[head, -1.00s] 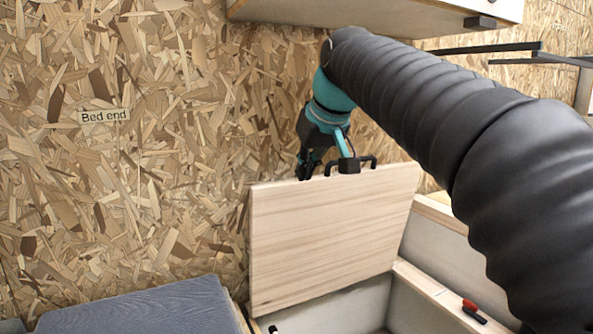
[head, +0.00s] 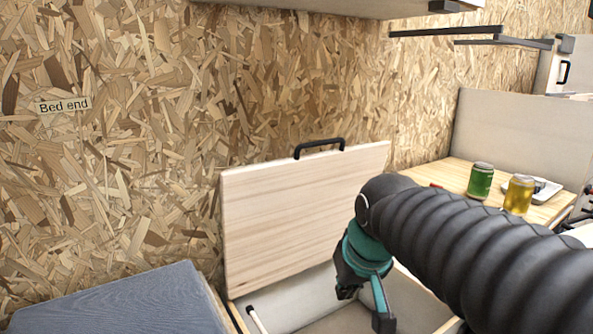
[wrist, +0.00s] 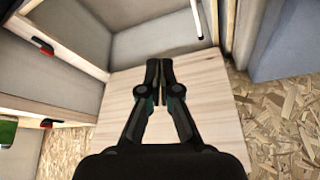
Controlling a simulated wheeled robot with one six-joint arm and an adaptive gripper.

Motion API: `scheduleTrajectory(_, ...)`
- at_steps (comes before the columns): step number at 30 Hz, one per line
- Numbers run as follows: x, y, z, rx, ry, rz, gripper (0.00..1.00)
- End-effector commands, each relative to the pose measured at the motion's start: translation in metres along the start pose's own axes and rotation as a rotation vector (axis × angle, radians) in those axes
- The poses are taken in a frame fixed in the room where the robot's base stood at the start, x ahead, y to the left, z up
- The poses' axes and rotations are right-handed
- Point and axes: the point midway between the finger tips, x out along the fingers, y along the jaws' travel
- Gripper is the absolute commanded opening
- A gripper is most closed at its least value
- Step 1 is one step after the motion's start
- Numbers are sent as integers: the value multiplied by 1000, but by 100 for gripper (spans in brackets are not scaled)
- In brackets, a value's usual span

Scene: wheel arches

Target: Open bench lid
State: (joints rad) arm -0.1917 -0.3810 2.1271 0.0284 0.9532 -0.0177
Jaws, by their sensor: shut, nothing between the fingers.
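The bench lid (head: 290,215) is a pale wooden panel. It stands raised and nearly upright against the chipboard wall, with a black handle (head: 319,146) on its top edge. My gripper (head: 362,308) is in front of the lid's lower right part, low over the open bench box (head: 300,305), clear of the handle. In the wrist view the shut, empty fingers (wrist: 159,68) show against the lid's face (wrist: 205,110). I cannot tell whether they touch it. My arm hides part of the box.
A grey-blue cushion (head: 130,305) lies left of the box. A cabinet (head: 370,8) and black bars (head: 445,31) overhang the wall. A thin white rod (head: 256,320) shows inside the box.

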Motion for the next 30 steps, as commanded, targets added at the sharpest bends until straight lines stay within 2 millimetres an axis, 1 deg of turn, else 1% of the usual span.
scheduleTrajectory(1,2,10,28,26,-5,16,0)
scheduleTrajectory(2,4,14,43,38,-8,24,0)
scheduleTrajectory(3,7,20,62,55,-12,35,0)
scheduleTrajectory(6,12,31,105,90,-16,60,0)
scheduleTrajectory(9,12,39,134,120,-12,79,0)
scheduleTrajectory(10,10,40,139,129,-7,84,0)
scheduleTrajectory(12,4,43,144,145,15,93,0)
scheduleTrajectory(14,-2,46,143,156,37,100,0)
scheduleTrajectory(17,-6,50,144,174,53,111,22)
scheduleTrajectory(18,-4,53,145,186,47,116,24)
scheduleTrajectory(20,5,58,148,203,22,122,24)
scheduleTrajectory(23,24,70,149,239,-35,130,24)
scheduleTrajectory(26,39,83,134,301,-71,121,24)
scheduleTrajectory(29,51,90,110,397,-90,71,24)
scheduleTrajectory(30,56,92,99,440,-95,43,24)
